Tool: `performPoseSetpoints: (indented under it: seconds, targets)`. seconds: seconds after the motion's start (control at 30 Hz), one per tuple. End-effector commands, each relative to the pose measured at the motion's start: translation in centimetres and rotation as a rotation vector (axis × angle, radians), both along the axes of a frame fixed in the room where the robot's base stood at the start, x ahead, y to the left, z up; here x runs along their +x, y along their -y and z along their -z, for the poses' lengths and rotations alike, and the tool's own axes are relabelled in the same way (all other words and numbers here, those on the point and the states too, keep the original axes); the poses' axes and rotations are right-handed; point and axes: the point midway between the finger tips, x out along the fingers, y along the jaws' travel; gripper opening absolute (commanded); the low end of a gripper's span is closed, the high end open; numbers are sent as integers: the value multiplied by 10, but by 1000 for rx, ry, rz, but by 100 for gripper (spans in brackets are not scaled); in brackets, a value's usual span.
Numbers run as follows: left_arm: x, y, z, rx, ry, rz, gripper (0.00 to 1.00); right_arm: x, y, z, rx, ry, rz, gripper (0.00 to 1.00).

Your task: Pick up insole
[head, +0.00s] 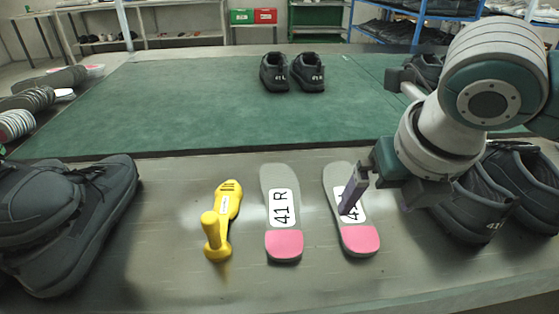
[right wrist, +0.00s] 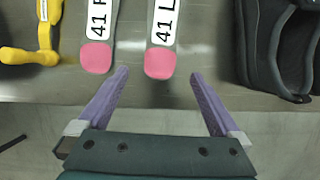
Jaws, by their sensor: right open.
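Two grey insoles with pink heels lie flat on the metal table. The insole labelled 41 R (head: 283,243) is in the middle, and it also shows in the right wrist view (right wrist: 97,56). The other insole (head: 358,238) lies to its right; its label reads 41 L in the right wrist view (right wrist: 160,62). My right gripper (right wrist: 158,75) is open and empty, with its purple fingers near the pink heel of the 41 L insole and apart from it. In the head view my right gripper (head: 352,195) partly covers that insole's label. My left gripper is not in view.
A yellow tool (head: 217,235) lies left of the insoles. Dark shoes stand at the left (head: 85,215) and right (head: 475,205). A pair of dark shoes (head: 307,75) sits on the green mat (head: 190,100), which is otherwise largely clear.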

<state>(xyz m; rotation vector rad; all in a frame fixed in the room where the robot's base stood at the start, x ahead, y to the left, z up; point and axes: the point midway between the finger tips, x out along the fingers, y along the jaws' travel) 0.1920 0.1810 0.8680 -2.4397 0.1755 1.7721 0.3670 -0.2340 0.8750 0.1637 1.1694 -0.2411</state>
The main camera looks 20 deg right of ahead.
Motion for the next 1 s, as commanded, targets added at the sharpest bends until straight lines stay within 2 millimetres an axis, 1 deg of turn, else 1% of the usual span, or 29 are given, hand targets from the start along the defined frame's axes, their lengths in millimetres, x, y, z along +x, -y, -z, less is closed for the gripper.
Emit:
performPoseSetpoints:
  seconds: [0.03,0.2,0.37,0.63,0.77,0.97,1.0]
  targets:
    - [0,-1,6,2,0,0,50,2,1,9,-3,-2,-4,100]
    - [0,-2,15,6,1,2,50,12,4,33,-4,-2,-6,100]
    - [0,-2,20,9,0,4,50,17,5,45,-3,-2,-5,100]
    - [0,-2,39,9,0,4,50,30,11,83,-1,-1,-3,100]
    - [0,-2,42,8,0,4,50,34,13,91,-3,0,-5,100]
    - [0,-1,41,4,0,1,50,34,13,90,-4,1,-6,100]
    - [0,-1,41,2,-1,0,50,34,13,90,-4,1,-6,98]
